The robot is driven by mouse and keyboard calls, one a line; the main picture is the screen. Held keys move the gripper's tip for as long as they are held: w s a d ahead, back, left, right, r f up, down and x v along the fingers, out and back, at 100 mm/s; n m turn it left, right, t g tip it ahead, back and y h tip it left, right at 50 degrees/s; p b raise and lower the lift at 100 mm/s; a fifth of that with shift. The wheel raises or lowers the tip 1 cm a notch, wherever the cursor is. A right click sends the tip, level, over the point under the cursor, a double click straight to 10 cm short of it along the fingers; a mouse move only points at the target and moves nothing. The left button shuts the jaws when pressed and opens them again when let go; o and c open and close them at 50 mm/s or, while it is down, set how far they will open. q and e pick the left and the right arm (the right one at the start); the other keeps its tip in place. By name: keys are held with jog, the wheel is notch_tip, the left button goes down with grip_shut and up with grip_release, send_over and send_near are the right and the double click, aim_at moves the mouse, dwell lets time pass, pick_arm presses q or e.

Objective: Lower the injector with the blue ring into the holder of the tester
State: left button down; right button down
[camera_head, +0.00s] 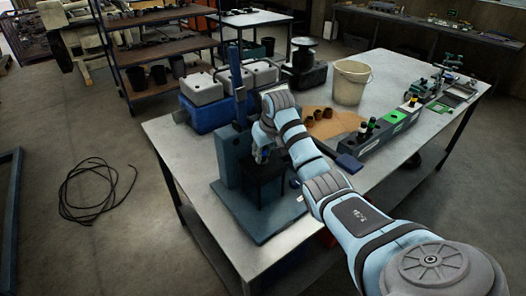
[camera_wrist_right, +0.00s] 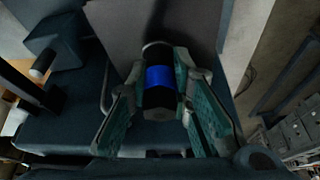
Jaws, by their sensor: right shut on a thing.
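The injector with the blue ring (camera_wrist_right: 158,78) is held between the two green-padded fingers of my right gripper (camera_wrist_right: 160,92) in the right wrist view. It is dark, and its end points towards the camera. In the head view my right gripper (camera_head: 262,154) is at the tester (camera_head: 226,160), a blue stand with an upright column and a base plate. It is above a dark block (camera_head: 264,190) on the base. The injector is too small and too covered to make out there. I cannot tell whether it touches the holder, which is hidden in the wrist view. My left gripper is out of view.
A blue box (camera_head: 206,117) with white containers is behind the tester. A cream bucket (camera_head: 350,82), small brown cups on cardboard (camera_head: 318,128) and a grey rack (camera_head: 375,142) with injectors stand to the right. The table's front edge is close to the tester base.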

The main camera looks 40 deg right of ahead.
jog(key=shift+r, duration=0.1)
jog(key=shift+p, duration=0.4)
jog(key=c, duration=1.4)
grip_release()
jog(key=shift+o, duration=0.3)
jog(key=o, duration=0.4)
jog(key=shift+r, duration=3.45)
